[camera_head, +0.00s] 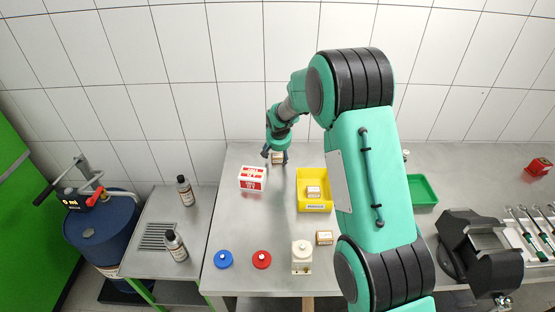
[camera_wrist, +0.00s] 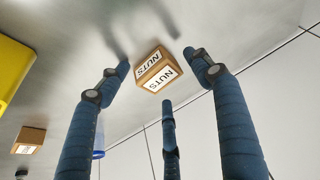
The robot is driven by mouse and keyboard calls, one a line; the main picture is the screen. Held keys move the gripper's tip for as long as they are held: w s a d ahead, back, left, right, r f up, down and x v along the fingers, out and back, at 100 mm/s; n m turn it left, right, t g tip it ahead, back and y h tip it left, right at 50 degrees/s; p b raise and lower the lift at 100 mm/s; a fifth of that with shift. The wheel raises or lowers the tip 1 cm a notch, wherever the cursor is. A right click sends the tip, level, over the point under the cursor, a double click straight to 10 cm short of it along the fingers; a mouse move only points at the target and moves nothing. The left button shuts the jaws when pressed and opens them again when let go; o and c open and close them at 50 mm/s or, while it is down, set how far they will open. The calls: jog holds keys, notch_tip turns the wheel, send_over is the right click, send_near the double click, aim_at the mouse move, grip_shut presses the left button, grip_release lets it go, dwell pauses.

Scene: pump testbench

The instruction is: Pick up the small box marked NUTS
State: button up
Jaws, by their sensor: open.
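The small brown box marked NUTS (camera_wrist: 153,72) stands on the grey metal bench, with white labels reading NUTS on two faces. In the wrist view it lies among the fingertips of my gripper (camera_wrist: 160,76). The three blue fingers are open and spread around it, with gaps still visible between them and the box. In the head view the box (camera_head: 278,158) shows near the back of the bench, partly hidden by my gripper (camera_head: 275,154), which reaches down over it.
A red-and-white box (camera_head: 252,178) stands just left of my gripper. A yellow bin (camera_head: 314,207) holding a small box (camera_head: 313,191) is to the right. Another small box (camera_head: 324,238) sits near a cream part (camera_head: 302,257). Blue (camera_head: 223,259) and red (camera_head: 262,260) pieces lie in front.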

aim_at(278, 156)
jog(key=c, duration=1.3)
jog(key=shift+r, duration=0.1)
jog(key=shift+r+p, duration=0.75)
jog(key=shift+r, duration=4.2)
